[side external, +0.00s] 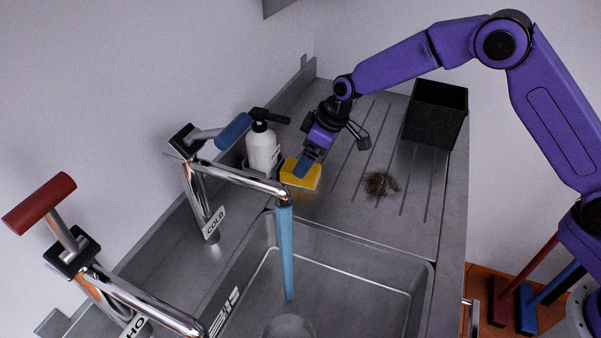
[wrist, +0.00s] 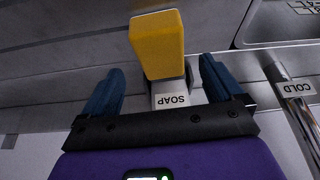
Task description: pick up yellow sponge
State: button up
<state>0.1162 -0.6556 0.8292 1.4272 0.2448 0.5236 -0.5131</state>
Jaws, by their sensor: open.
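The yellow sponge (side external: 311,181) lies on the metal drainboard next to the soap bottle, in the side external view. In the wrist view the sponge (wrist: 158,45) is ahead of the gap between my fingers. My gripper (side external: 303,166) is right at the sponge, with a blue finger in front of part of it. In the wrist view my gripper (wrist: 160,72) is open, its two blue fingers wide apart with the sponge lined up between them. I cannot tell whether a finger touches the sponge.
A white soap bottle (side external: 262,150) with a black pump stands just left of the sponge. The cold tap (side external: 240,178) runs blue water into the sink (side external: 350,262). A brown clump (side external: 380,185) lies right of the sponge; a black bin (side external: 435,118) stands behind.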

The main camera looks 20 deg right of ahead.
jog(key=shift+x, duration=2.7)
jog(key=c, duration=1)
